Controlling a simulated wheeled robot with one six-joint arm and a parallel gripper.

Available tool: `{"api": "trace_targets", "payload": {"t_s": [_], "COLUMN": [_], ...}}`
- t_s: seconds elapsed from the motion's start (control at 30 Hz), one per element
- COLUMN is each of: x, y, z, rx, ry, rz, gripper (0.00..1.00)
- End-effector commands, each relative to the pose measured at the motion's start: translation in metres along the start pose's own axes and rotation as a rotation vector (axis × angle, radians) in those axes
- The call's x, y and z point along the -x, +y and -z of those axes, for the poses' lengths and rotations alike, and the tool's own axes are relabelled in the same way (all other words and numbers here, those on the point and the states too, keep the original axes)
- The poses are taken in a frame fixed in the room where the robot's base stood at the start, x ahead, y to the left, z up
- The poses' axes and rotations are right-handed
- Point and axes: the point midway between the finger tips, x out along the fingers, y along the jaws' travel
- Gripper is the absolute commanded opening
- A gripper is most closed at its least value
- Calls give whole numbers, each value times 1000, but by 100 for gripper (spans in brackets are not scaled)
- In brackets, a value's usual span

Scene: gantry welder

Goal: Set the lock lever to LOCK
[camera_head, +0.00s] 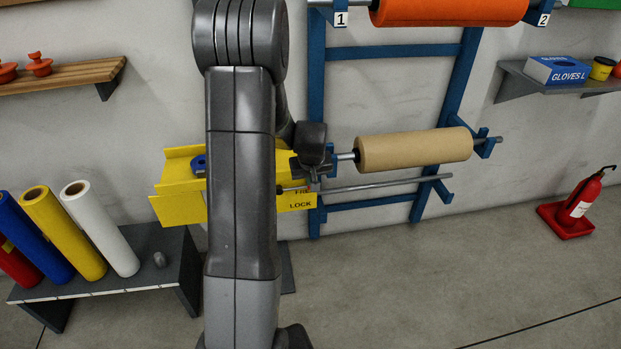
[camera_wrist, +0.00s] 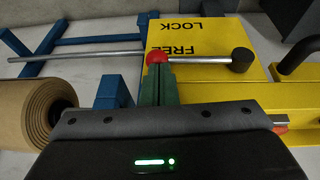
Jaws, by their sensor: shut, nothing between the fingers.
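The lock lever is a thin metal rod (camera_wrist: 200,60) with a red knob (camera_wrist: 157,57) at one end and a dark round hub (camera_wrist: 242,60) at the other. It lies roughly horizontal on the yellow panel (camera_wrist: 215,33), beside the word FREE. The word LOCK is lower on that panel, in the head view (camera_head: 297,205). My gripper (camera_wrist: 158,72) is shut and empty, its green fingertips right at the red knob; whether they touch it I cannot tell.
A brown roll (camera_head: 415,151) on a blue rack (camera_head: 315,110) is close to the right of the lever, with a metal bar (camera_head: 385,184) below it. A low bench (camera_head: 150,245) with several rolls stands left. A fire extinguisher (camera_head: 584,197) stands far right.

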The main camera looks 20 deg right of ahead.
Motion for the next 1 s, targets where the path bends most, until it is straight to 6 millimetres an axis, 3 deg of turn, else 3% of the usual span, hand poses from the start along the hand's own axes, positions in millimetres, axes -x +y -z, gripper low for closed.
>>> {"api": "trace_targets", "payload": {"t_s": [0.67,1.0], "x": [-8,-24], "y": [3,7], "z": [-3,-9], "rx": [-30,-79], "ry": [1,4], "rz": [74,193], "gripper": [0,0]}}
